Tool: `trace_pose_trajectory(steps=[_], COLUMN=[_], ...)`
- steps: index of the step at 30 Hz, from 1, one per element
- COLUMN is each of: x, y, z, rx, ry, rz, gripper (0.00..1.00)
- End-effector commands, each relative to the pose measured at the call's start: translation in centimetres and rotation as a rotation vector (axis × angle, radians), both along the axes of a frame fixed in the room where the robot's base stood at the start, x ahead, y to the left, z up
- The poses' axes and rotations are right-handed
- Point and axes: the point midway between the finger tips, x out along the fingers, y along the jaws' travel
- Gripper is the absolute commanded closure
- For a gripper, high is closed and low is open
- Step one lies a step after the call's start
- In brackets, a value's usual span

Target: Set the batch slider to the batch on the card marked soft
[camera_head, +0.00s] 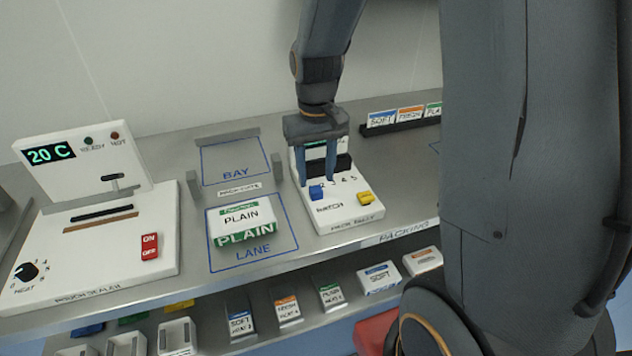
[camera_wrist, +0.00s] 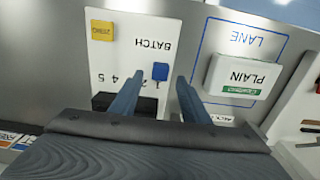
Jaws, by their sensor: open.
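The white pack tally unit (camera_head: 350,212) has a row of batch numbers and a blue slider knob (camera_head: 317,193) at the low end, by 1 or 2; I cannot tell which. The knob also shows in the wrist view (camera_wrist: 160,71). My gripper (camera_head: 317,182) is open, its fingers pointing down on either side of the knob; contact is not clear. In the wrist view the fingertips (camera_wrist: 160,77) flank the knob with gaps. A card marked SOFT (camera_head: 381,119) stands in the back rack; its small print is unreadable. Another SOFT card (camera_head: 240,322) sits on the lower shelf.
A yellow button (camera_head: 365,198) is right of the slider. A PLAIN pack (camera_head: 241,217) lies in the LANE outline. The heat sealer (camera_head: 110,240) stands at left. FRESH (camera_head: 411,113) and PLAIN (camera_head: 434,109) cards share the rack. My arm hides the right side.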

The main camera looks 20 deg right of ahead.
Motion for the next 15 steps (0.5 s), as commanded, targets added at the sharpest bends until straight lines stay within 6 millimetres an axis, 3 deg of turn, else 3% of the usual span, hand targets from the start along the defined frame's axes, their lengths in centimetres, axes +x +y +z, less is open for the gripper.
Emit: trace_pose_trajectory(steps=[6, 15], x=[-0.1, -0.1], y=[0.1, 0.1], z=[-2.7, -4.0], rx=[0.0, 0.0], ry=[0.002, -0.001], rz=[0.001, 0.002], gripper=[0.58, 0.58])
